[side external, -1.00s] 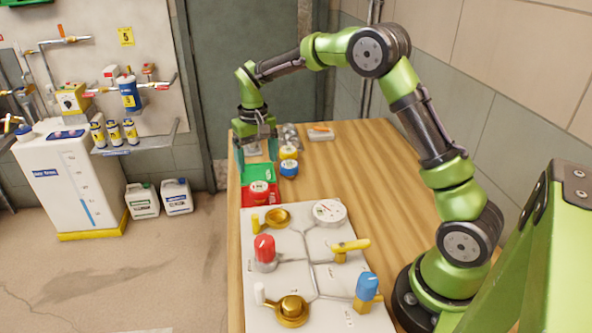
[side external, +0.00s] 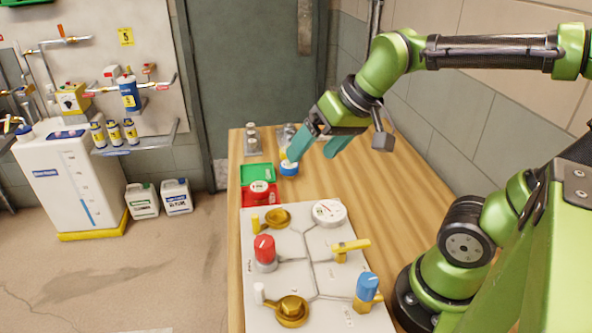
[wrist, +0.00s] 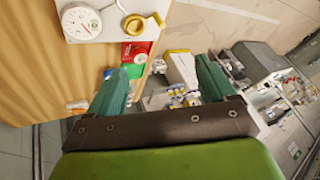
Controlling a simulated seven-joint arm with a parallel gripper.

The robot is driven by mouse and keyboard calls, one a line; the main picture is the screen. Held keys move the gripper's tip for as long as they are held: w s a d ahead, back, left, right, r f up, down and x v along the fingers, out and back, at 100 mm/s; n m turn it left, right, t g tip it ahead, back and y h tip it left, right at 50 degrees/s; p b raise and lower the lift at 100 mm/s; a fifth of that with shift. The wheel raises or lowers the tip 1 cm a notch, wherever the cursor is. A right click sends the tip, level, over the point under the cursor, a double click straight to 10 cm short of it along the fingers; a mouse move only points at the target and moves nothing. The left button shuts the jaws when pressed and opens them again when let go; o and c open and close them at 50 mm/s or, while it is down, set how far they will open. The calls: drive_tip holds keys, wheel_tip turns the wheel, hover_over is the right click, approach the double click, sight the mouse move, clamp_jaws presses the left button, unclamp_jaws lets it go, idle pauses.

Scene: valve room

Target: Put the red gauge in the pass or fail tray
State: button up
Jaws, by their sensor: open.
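The pass or fail tray (side external: 272,201) lies on the wooden table, with a green part at the back and a red part at the front. The red gauge (side external: 260,187), round with a pale face, sits in the red part, close to the green edge. My gripper (side external: 320,150) is open and empty, raised behind and to the right of the tray. Its two teal fingers point down and left. In the wrist view, my gripper (wrist: 162,82) shows both fingers apart, with the tray's red part (wrist: 148,47) beyond them.
A blue-ringed gauge (side external: 289,169) stands right of the tray, with a yellow one behind it, partly hidden by my gripper. A small rack (side external: 251,141) stands behind the tray. The valve board (side external: 270,225) fills the table's front.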

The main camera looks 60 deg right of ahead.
drive_tip(key=shift+s+a+f+t, duration=0.1)
drive_tip(key=shift+s+f+t, duration=0.1)
drive_tip(key=shift+s, duration=0.4)
drive_tip(key=shift+s+a+f+t, duration=0.15)
drive_tip(key=shift+s+f, duration=0.1)
drive_tip(key=shift+s, duration=0.35)
drive_tip(key=shift+s+a+f+t, duration=0.1)
drive_tip(key=shift+s+f+t, duration=0.1)
drive_tip(key=shift+s, duration=0.4)
